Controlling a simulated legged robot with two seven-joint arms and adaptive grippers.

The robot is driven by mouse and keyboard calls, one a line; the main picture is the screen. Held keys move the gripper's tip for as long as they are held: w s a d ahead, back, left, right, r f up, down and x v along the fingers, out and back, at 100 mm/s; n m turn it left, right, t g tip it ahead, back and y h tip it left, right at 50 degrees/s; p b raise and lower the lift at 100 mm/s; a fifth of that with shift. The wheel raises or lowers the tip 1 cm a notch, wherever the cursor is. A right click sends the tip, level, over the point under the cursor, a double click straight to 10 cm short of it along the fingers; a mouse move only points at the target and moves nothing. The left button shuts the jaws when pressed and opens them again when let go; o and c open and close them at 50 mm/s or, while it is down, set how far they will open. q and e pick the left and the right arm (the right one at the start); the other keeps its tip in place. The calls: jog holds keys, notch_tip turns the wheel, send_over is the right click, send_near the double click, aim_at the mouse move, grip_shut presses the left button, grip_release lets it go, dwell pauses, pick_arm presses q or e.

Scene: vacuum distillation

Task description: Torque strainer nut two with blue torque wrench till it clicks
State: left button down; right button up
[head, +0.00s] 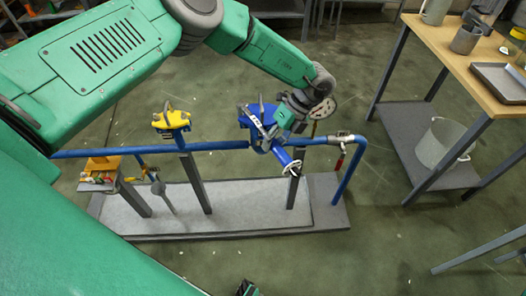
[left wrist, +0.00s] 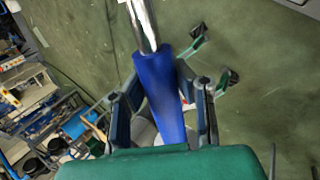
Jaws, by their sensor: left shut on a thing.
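The blue torque wrench shows in the left wrist view as a blue handle (left wrist: 164,95) with a bright metal shaft (left wrist: 143,22) running out past the top edge. My left gripper (left wrist: 162,108) is shut on this handle, with a finger on each side. In the head view my left gripper (head: 284,118) is over the right part of the blue pipe run, close to a blue fitting (head: 249,120) and a slanted blue branch (head: 287,160) with a white tag. The strainer nuts are too small to tell apart, and the wrench's head is not clear.
A yellow fitting (head: 171,119) sits on the pipe further left. The pipe stands rise from a grey base (head: 240,215). A wooden bench (head: 470,65) with a bucket (head: 441,142) below is at right.

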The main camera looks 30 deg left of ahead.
pick_arm(q)
jog(key=shift+w+d+n, duration=0.3)
jog(key=shift+w, duration=0.15)
pick_arm(e)
jog(key=shift+f, duration=0.5)
